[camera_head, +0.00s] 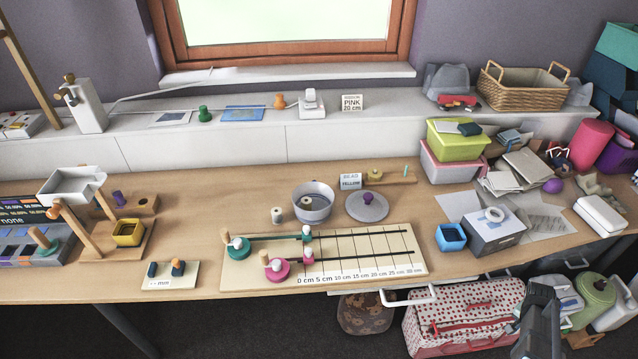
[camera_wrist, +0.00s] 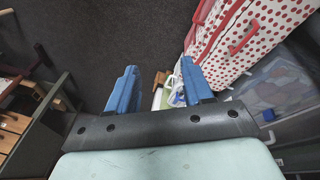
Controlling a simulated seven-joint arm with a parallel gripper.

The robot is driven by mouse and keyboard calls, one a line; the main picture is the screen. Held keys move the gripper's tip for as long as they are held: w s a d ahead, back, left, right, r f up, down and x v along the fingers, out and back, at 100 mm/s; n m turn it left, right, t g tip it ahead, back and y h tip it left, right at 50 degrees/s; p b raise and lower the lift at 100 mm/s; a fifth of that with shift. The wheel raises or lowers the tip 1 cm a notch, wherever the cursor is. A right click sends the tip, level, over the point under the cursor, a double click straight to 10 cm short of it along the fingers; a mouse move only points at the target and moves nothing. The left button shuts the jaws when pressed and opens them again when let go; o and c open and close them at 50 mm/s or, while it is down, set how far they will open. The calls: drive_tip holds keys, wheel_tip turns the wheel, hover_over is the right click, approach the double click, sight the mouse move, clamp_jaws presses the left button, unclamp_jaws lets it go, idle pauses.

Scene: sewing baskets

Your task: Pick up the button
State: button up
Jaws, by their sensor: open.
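I cannot make out a button for certain in either view; it may be too small to tell or hidden among the clutter. My gripper (camera_wrist: 160,82) shows in the wrist view with its two blue fingers apart and nothing between them. It points down toward the dark floor, beside a red-dotted white box (camera_wrist: 255,30). In the head view a dark grey part of my arm is at the lower right, in front of the table edge and away from the tabletop things.
The wooden table (camera_head: 200,225) holds a measuring board (camera_head: 350,250), a grey pot (camera_head: 313,205), a grey lid (camera_head: 367,206) and a blue open box (camera_head: 451,238). Boxes and papers crowd the right. The dotted box (camera_head: 460,318) stands below. The table's middle left is fairly clear.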

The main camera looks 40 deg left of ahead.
drive_tip(key=w+a+r+m+t+h, duration=0.15)
drive_tip(key=w+r+t, duration=0.35)
drive_tip(key=w+r, duration=1.95)
drive_tip(key=w+a+r+t+y, duration=0.15)
drive_tip(key=w+a+r, duration=0.25)
drive_tip(key=a+r, duration=1)
drive_tip(key=s+a+r+n+g+y, duration=0.1)
drive_tip(key=s+a+r+n, duration=0.1)
drive_tip(key=a, duration=0.8)
drive_tip(key=s+a+r+n, duration=0.2)
drive_tip(key=a+r, duration=0.1)
drive_tip(key=a, duration=0.6)
drive_tip(key=n+g+y, duration=0.3)
drive_tip(key=n+g, duration=0.4)
drive_tip(key=n, duration=1.4)
hover_over(314, 180)
drive_tip(key=d, duration=0.1)
drive_tip(key=f, duration=2)
drive_tip(key=shift+w, duration=0.4)
drive_tip(key=shift+s+a+f, duration=0.1)
drive_tip(key=shift+s+f, duration=0.05)
drive_tip(key=shift+f, duration=0.7)
drive_tip(key=shift+s+a+f, duration=0.1)
drive_tip(key=shift+s+f, duration=0.05)
drive_tip(key=shift+f, duration=0.7)
drive_tip(key=shift+s+a+f, duration=0.1)
drive_tip(key=shift+s+f, duration=0.05)
drive_tip(key=shift+f, duration=0.7)
